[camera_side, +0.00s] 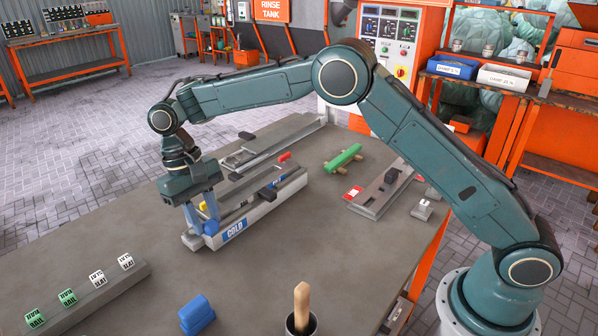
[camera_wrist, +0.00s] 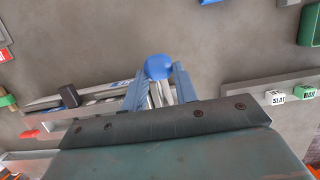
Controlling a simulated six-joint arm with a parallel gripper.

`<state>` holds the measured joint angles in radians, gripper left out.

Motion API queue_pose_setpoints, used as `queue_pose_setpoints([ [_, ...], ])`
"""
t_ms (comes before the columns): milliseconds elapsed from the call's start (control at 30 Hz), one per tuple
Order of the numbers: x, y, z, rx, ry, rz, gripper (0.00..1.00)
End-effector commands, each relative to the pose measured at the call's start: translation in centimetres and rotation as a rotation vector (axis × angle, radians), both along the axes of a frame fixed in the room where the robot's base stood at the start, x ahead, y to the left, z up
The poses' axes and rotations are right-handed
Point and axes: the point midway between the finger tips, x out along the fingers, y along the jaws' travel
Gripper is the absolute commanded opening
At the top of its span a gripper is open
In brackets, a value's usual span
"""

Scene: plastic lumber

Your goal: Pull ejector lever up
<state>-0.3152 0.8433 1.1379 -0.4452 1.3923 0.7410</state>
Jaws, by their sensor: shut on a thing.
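The ejector lever shows as a round blue knob (camera_side: 211,228) at the near left end of a long grey metal fixture (camera_side: 268,209) with a blue COLD label. In the wrist view the blue knob (camera_wrist: 159,67) sits between the fingertips, with pale metal rods below it. My gripper (camera_side: 203,224) points down at this end of the fixture, its two blue fingers shut on the knob. It also shows in the wrist view (camera_wrist: 161,76). The fingers partly hide the lever's lower part, so its angle is hard to tell.
The fixture carries a red handle (camera_side: 284,157) and a black block (camera_side: 267,194). A second long fixture (camera_side: 290,138) lies behind. A green piece (camera_side: 343,157) and a red-labelled fixture (camera_side: 375,199) are right. A blue block (camera_side: 197,315), wooden-handled tool (camera_side: 301,305) and cube rail (camera_side: 88,297) are in front.

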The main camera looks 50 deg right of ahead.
Motion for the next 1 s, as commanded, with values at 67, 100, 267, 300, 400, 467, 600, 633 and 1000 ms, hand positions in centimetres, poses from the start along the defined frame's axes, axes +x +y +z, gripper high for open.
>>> queue_pose_setpoints([
  [67, 0.5, -0.2, -0.1, 0.005, -0.011, -0.016, 0.00],
  [100, 0.5, -0.2, -0.1, 0.005, -0.011, -0.016, 0.31],
  [267, 0.3, -0.1, -0.1, 0.004, -0.008, -0.011, 0.51],
  [300, 0.3, -0.1, -0.1, 0.004, -0.007, -0.010, 0.51],
  [400, 0.2, -0.1, -0.1, 0.003, -0.006, -0.008, 0.51],
  [467, 0.2, -0.1, -0.1, 0.003, -0.005, -0.007, 0.51],
  [600, 0.1, 0.0, -0.2, 0.003, -0.004, -0.006, 0.51],
  [633, 0.0, 0.0, -0.2, 0.003, -0.004, -0.006, 0.51],
  [1000, -1.4, 0.0, -1.5, 0.002, -0.001, -0.004, 0.51],
])
